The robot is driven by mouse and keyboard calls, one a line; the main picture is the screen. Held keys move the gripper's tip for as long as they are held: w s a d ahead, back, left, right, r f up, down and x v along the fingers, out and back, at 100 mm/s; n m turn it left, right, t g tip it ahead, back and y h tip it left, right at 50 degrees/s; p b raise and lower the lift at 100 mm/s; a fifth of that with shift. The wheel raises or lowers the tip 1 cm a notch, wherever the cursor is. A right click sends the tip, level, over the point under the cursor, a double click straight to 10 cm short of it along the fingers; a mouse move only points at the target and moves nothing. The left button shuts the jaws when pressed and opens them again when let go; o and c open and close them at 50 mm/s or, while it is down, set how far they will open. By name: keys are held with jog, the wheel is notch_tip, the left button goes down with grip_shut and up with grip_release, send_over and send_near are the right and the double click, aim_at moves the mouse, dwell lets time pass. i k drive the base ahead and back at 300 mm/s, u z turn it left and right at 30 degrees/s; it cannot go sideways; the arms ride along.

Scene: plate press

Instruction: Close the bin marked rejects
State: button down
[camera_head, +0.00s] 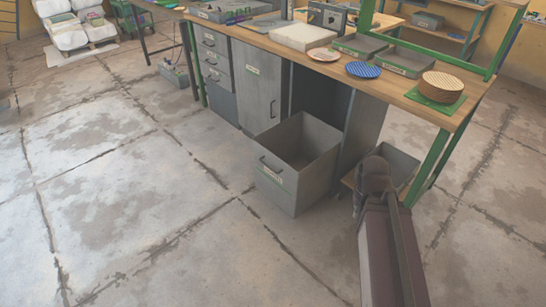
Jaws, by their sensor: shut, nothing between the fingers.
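A deep grey open-topped bin (287,184) is pulled far out from under the workbench, its inside empty as far as I see. Its front has a dark handle (271,164) and a green-and-white label (270,175) too small to read. My arm rises from the bottom right of the head view, to the right of the bin. A small dark part at its upper end looks like my gripper (357,208). It is shut, empty and apart from the bin's right side, and partly hidden by the arm.
The workbench (405,96) holds plates, including a blue one (363,70), and a brown stack (441,86). A cabinet door (257,85) and drawers are left of the bin. Another grey open container (398,166) is behind my arm. The floor (130,190) in front and left is clear.

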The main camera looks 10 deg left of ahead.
aim_at(295, 159)
jog(key=u, duration=0.05)
jog(key=i, duration=1)
jog(key=z, duration=0.05)
